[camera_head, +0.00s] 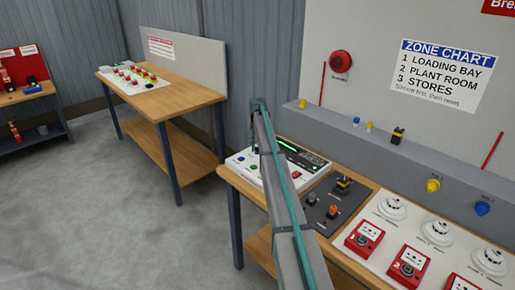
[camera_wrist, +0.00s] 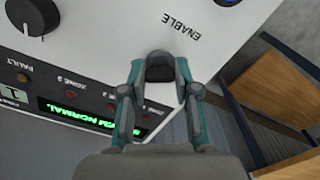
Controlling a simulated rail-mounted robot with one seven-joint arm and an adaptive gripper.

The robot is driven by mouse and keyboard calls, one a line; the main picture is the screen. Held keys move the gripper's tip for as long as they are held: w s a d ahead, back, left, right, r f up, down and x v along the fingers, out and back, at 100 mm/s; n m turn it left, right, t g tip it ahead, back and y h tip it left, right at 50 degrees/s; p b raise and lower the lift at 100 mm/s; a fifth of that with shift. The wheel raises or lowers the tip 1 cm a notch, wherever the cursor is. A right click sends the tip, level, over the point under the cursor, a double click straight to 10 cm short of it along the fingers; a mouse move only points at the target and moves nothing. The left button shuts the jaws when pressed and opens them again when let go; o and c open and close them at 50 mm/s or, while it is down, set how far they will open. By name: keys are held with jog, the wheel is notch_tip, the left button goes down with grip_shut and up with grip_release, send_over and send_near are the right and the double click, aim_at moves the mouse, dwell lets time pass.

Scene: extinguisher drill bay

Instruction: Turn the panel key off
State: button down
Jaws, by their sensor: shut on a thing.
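The alarm panel (camera_head: 242,160) is a white unit with a lit green display, on the wooden bench. In the wrist view, its white face (camera_wrist: 85,45) carries the word ENABLE and a green display (camera_wrist: 92,114) that reads upside down, with NORMAL legible. My gripper (camera_wrist: 160,78) is at the panel's edge below that word, with its fingers closed on a dark grey key head (camera_wrist: 160,64). The key's shaft and slot are hidden, so I cannot tell its turn position. In the head view my arm covers the key and the gripper's fingertips.
A dark knob (camera_wrist: 30,18) is on the panel face. Right of the panel, a dark plate (camera_head: 332,204) carries several switches. Red call points (camera_head: 364,236) and white detectors (camera_head: 392,207) stand further right. Another bench (camera_head: 165,95) is at the back left, with open floor before it.

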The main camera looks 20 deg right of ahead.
jog(key=shift+n, duration=0.4)
jog(key=n+b, duration=0.3)
jog(key=n, duration=0.2)
jog(key=n+b, duration=0.1)
jog(key=n, duration=0.5)
dwell(0.4)
jog(key=c, duration=0.8)
grip_release()
jog(key=shift+c, duration=0.2)
jog(key=shift+r, duration=0.15)
notch_tip(320, 180, up, 12)
